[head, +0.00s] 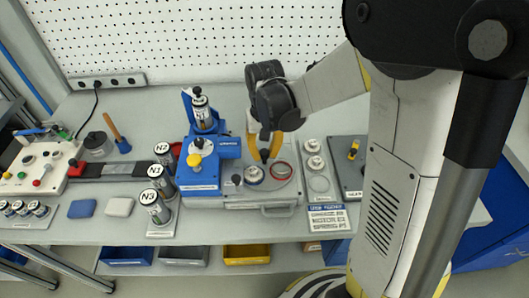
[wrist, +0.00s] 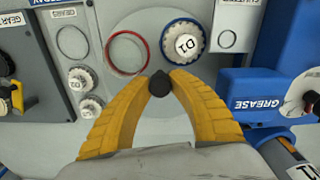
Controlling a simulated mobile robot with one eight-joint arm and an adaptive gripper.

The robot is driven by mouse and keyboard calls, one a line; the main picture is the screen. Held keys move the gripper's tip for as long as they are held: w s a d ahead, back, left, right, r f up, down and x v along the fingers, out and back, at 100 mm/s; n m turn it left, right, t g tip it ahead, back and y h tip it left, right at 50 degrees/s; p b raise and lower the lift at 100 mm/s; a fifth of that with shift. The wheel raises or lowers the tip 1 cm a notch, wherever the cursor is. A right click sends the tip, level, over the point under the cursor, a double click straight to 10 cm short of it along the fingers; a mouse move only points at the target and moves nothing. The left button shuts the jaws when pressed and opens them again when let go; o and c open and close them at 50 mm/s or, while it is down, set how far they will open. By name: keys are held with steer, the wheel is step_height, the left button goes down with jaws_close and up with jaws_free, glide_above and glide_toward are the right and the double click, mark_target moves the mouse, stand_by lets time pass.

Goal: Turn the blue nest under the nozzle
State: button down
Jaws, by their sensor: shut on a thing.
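My gripper (wrist: 159,80) is shut on a small black knob (wrist: 159,92) at the middle of a pale round turntable (wrist: 137,22); the head view shows my gripper (head: 265,155) from above. The blue nest (wrist: 204,46) is a blue ring on the turntable and holds a white-topped part marked D1 (wrist: 186,44). In the head view the blue nest (head: 247,177) is at the turntable's front left. The red nest (wrist: 109,48), a thin red ring, is beside it and looks empty. The blue grease station (head: 229,147) stands left of the turntable. Its nozzle tip is not clearly visible.
Upright canisters N2 (head: 164,179) and N3 (head: 155,206) stand left of the grease station. Right of the turntable are round parts (head: 314,162), a label card (head: 327,217) and a dark tray (head: 347,181) with a yellow-handled item. A perforated wall (head: 200,40) closes the back.

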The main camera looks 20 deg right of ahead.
mark_target(265, 152)
steer(key=shift+m, duration=5.4)
steer(key=c, duration=1.2)
jaws_free()
steer(key=shift+o, duration=0.2)
step_height(265, 152, up, 12)
